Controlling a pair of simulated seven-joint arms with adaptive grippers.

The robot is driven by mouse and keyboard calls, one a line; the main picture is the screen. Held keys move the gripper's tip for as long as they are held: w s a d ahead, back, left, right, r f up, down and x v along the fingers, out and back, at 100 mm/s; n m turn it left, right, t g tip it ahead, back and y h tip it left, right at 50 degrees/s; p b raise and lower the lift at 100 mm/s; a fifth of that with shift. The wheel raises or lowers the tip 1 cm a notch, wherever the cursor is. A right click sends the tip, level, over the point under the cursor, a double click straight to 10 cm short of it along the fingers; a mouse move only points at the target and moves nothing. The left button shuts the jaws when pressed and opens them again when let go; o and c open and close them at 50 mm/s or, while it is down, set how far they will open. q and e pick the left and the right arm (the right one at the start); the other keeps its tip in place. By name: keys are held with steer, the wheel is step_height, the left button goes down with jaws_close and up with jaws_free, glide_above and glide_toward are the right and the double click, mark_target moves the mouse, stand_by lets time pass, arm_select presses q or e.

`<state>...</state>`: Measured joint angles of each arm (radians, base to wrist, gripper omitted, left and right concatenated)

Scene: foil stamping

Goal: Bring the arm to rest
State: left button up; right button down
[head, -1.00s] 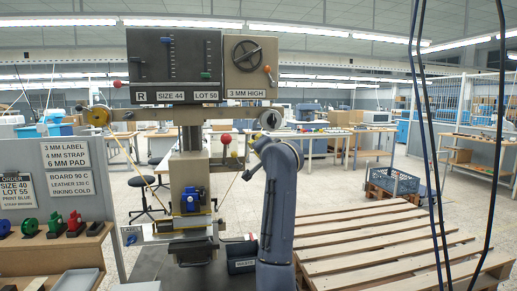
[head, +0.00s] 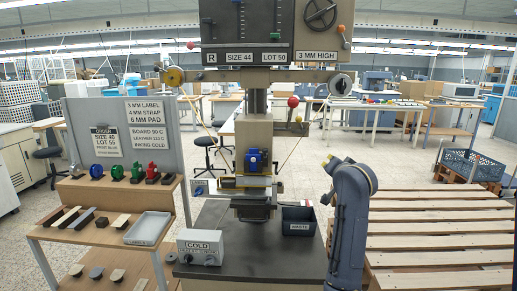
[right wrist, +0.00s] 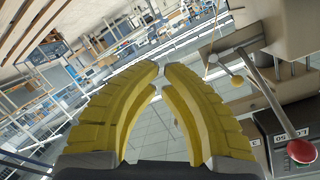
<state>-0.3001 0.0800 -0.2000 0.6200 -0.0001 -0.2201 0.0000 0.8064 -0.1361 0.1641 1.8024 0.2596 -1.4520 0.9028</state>
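My right arm (head: 350,215) stands folded at the right of the stamping press (head: 257,100) in the head view. Its gripper does not show there. In the right wrist view my right gripper (right wrist: 162,70) has two yellow ribbed fingers, their tips almost together with only a thin gap. Nothing is held between them. A lever with a red knob (right wrist: 302,151) and part of the press show to the right of the fingers, apart from them. My left arm and gripper are not in view.
A wooden bench (head: 60,236) with coloured stamps, bars and a grey tray (head: 148,228) stands at left. A control box (head: 199,246) and a dark waste bin (head: 298,221) are on the press table (head: 250,262). A slatted wooden platform (head: 440,235) lies at right.

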steer(key=s+d+f+n+g+h, duration=0.1)
steer(key=s+f+n, duration=0.1)
steer(key=s+f, duration=0.65)
steer(key=s+d+f+n+g, duration=0.25)
steer(key=s+f, duration=0.25)
steer(key=f, duration=0.6)
steer(key=s+f+n+g+h, duration=0.1)
steer(key=s+f+n, duration=0.1)
steer(key=s+f, duration=0.65)
steer(key=s+f+n+g, duration=0.2)
steer(key=s+f+n, duration=0.4)
steer(key=s, duration=0.9)
steer(key=s+f+n+g, duration=0.25)
steer(key=s+f, duration=0.55)
steer(key=s, duration=0.7)
steer(key=s+a+f+g+y, duration=0.1)
steer(key=s+a+f, duration=0.15)
steer(key=f, duration=1.45)
steer(key=s+a+f+g+y, duration=0.1)
steer(key=a+f, duration=0.2)
steer(key=f, duration=1.3)
steer(key=s+f+m+g+y, duration=0.1)
steer(key=s+f+m+g, duration=0.1)
steer(key=s+f, duration=1.6)
steer(key=s, duration=0.2)
steer(key=shift+s+d+f+m+g+y, duration=0.15)
steer(key=shift+s+f+m+g+y, duration=0.05)
steer(key=shift+s+m+g+y, duration=0.2)
